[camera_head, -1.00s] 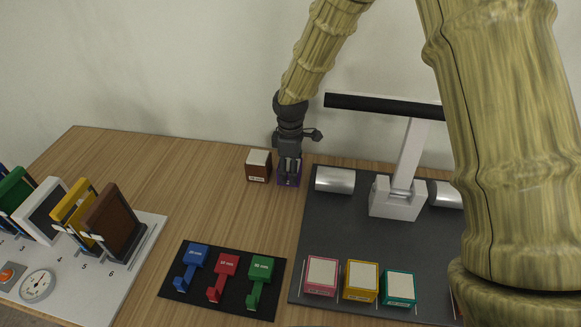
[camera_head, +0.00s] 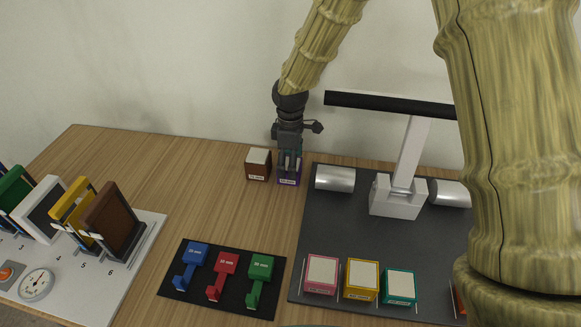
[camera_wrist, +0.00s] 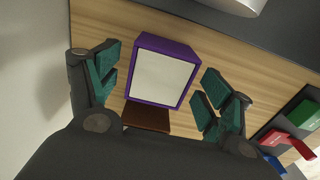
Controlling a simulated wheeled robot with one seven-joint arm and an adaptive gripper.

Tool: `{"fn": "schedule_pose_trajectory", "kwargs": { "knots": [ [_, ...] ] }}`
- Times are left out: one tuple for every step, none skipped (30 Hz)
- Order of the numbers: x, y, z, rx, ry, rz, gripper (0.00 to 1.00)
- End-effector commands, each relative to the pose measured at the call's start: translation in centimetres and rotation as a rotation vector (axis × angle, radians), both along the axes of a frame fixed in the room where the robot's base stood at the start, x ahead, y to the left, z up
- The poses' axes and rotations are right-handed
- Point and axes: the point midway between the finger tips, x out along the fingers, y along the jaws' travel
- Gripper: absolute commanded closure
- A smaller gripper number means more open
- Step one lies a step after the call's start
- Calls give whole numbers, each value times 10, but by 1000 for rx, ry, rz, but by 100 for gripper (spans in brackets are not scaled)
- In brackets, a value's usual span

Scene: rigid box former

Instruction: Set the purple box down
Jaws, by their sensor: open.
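The purple box (camera_head: 289,181) stands on the wooden table at the back, just right of a brown box and left of the dark mat. In the wrist view the purple box (camera_wrist: 165,72) shows its pale top with a purple rim, between my spread fingers. My gripper (camera_head: 289,165) is above the box, pointing down. In the wrist view my gripper (camera_wrist: 158,90) is open, with a gap between each green finger pad and the box. The head view hides part of the box behind the fingers.
The brown box (camera_head: 258,165) stands close beside it. The dark mat (camera_head: 400,245) holds a press with a black bar (camera_head: 390,105) and pink, yellow and teal boxes. A black plate (camera_head: 222,280) carries blue, red and green blocks. Framed panels (camera_head: 115,222) stand at left.

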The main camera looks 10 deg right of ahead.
Motion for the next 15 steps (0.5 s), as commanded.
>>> {"fn": "schedule_pose_trajectory", "kwargs": {
  "knots": [
    [1,0,8,2,-4,0,20],
    [1,0,12,1,-3,-1,20],
    [1,0,19,2,-3,-1,20],
    [1,0,24,2,-4,-1,20],
    [1,0,29,2,-3,-1,20],
    [1,0,36,2,-3,-1,20],
    [1,0,41,2,-4,-1,20],
    [1,0,46,2,-3,-1,20],
    [1,0,53,2,-3,-1,20],
    [1,0,57,2,-3,-1,20],
    [1,0,62,2,-3,-1,20],
    [1,0,68,1,-3,-1,20],
    [1,0,72,1,-3,-1,20],
    [1,0,76,1,-3,-1,20],
    [1,0,81,1,-3,-1,20]
  ]
}}
